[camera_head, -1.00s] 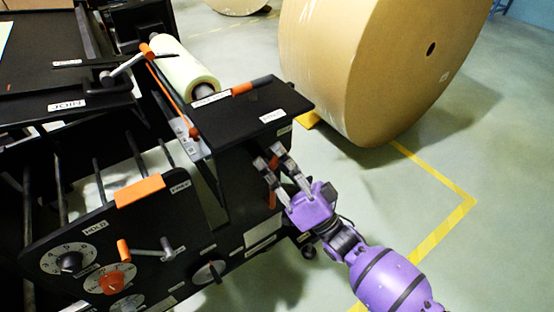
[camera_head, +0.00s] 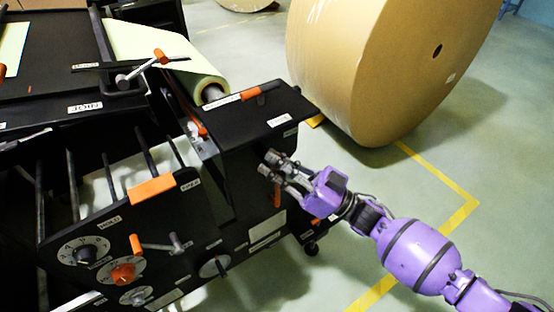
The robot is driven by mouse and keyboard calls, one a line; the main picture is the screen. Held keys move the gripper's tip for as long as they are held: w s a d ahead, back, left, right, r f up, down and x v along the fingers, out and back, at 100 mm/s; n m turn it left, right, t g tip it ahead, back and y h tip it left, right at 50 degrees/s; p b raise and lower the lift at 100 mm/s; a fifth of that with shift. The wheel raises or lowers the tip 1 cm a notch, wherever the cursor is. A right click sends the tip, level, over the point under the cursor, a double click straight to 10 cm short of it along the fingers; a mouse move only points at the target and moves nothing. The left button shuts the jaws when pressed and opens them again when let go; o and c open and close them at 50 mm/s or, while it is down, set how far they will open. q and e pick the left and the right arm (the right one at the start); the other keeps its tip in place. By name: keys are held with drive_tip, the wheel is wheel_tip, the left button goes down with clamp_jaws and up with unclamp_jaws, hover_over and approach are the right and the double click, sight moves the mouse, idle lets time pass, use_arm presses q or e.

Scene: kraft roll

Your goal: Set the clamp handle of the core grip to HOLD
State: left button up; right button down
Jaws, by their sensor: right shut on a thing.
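My right gripper (camera_head: 277,167) reaches in from the right against the outer side of the black machine housing (camera_head: 230,135). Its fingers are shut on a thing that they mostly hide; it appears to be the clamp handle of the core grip. An orange part (camera_head: 277,196) shows just below the fingers; I cannot tell whether it belongs to that handle. The handle's setting is not readable. My left gripper is not in view.
A large brown paper roll (camera_head: 375,75) stands behind the housing. A pale roll (camera_head: 165,55) lies on the machine. Another orange-tipped lever (camera_head: 150,68), an orange block (camera_head: 153,190) and dials (camera_head: 84,253) are at left. Green floor (camera_head: 500,150) is open at right.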

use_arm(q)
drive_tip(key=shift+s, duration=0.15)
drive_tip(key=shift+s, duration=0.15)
use_arm(e)
drive_tip(key=c, duration=1.8)
unclamp_jaws()
drive_tip(key=shift+w, duration=0.1)
drive_tip(key=shift+o, duration=0.2)
drive_tip(key=shift+d+f, duration=0.1)
drive_tip(key=shift+d, duration=0.1)
drive_tip(key=v, duration=1.1)
drive_tip(key=shift+s+d, duration=0.2)
drive_tip(key=shift+d, duration=0.1)
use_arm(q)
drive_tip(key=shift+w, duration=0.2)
use_arm(e)
drive_tip(key=shift+f, duration=0.15)
